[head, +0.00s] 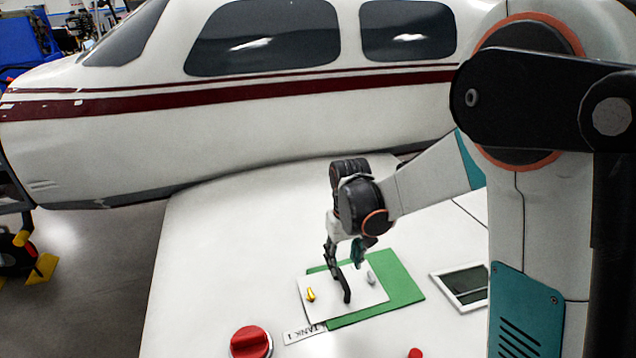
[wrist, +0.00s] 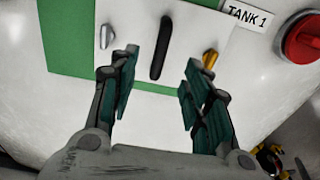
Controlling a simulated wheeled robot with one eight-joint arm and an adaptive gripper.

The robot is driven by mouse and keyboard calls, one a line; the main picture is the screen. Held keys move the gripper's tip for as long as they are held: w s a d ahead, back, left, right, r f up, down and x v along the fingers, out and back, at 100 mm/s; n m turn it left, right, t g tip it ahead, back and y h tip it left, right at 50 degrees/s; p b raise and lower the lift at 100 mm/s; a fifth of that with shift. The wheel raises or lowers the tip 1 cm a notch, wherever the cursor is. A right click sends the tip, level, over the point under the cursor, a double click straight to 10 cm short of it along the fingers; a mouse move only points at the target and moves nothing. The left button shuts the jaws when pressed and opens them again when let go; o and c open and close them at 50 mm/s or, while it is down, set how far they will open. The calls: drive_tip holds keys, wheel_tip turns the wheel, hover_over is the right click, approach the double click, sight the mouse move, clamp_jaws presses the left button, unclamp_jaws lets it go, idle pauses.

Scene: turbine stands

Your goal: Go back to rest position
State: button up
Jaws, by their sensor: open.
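My gripper (head: 345,255) is over the white plate on the aircraft wing. In the wrist view my gripper (wrist: 158,90) is open, its two teal-padded fingers apart with nothing between them. A black handle (head: 343,284) stands on the white plate (head: 365,295); it also shows in the wrist view (wrist: 161,48), just beyond the fingertips. A yellow knob (head: 310,295) and a grey knob (head: 371,278) sit on either side of it. In the wrist view the right finger partly overlaps the yellow knob (wrist: 210,58).
A green sheet (head: 402,282) lies under the plate. A red round knob (head: 251,342) and a "TANK 1" label (head: 304,332) are at the front. A framed dark panel (head: 466,286) lies to the right. The white aircraft fuselage (head: 280,130) stands behind the wing.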

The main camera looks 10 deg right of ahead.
drive_tip(key=shift+r, duration=0.1)
drive_tip(key=shift+s+d+r+b, duration=0.15)
drive_tip(key=shift+s+r+b, duration=0.05)
drive_tip(key=shift+r+b, duration=0.1)
drive_tip(key=s+d+r+m+t+b, duration=0.1)
drive_tip(key=s+d+r+t+b, duration=0.3)
drive_tip(key=s+r, duration=0.4)
drive_tip(key=s+d+f+t+b, duration=0.1)
drive_tip(key=s+b, duration=0.2)
drive_tip(key=s, duration=0.3)
drive_tip(key=s+d+f+m+t+b, duration=0.1)
drive_tip(key=s+f+t+b, duration=0.1)
drive_tip(key=s, duration=0.3)
drive_tip(key=shift+s+d+f+b, duration=0.15)
drive_tip(key=shift+s+f+b, duration=0.15)
drive_tip(key=shift+b, duration=0.55)
